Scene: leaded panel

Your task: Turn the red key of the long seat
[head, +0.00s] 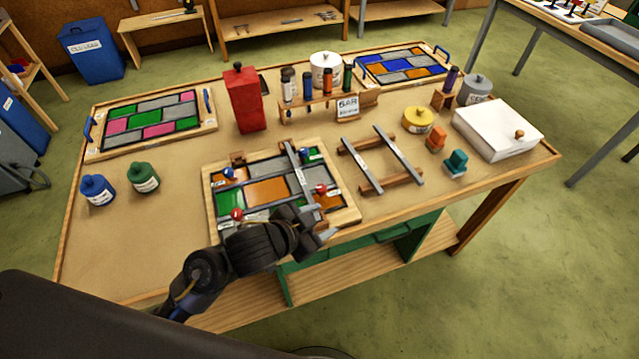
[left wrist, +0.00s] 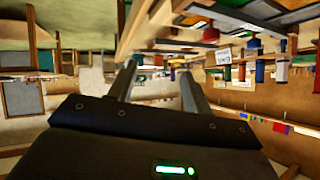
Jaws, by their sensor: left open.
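The leaded panel (head: 250,189) lies in a wooden frame near the table's front edge, with green, orange, grey and blue panes. A red-knobbed key (head: 321,189) stands at its right side and another red-knobbed key (head: 237,214) at its lower left. Blue-knobbed keys stand at its upper left (head: 229,173) and upper right (head: 303,154). I cannot tell which seat is the long one. A grey bar (head: 294,168) lies across the panel's right part. My left gripper (head: 320,222) is open at the panel's front edge, below the right red key, apparently empty. The left wrist view shows its spread fingers (left wrist: 158,82).
Right of the panel is a wooden rack with grey bars (head: 382,162). A white box (head: 497,132) sits at right. The front left tabletop is clear.

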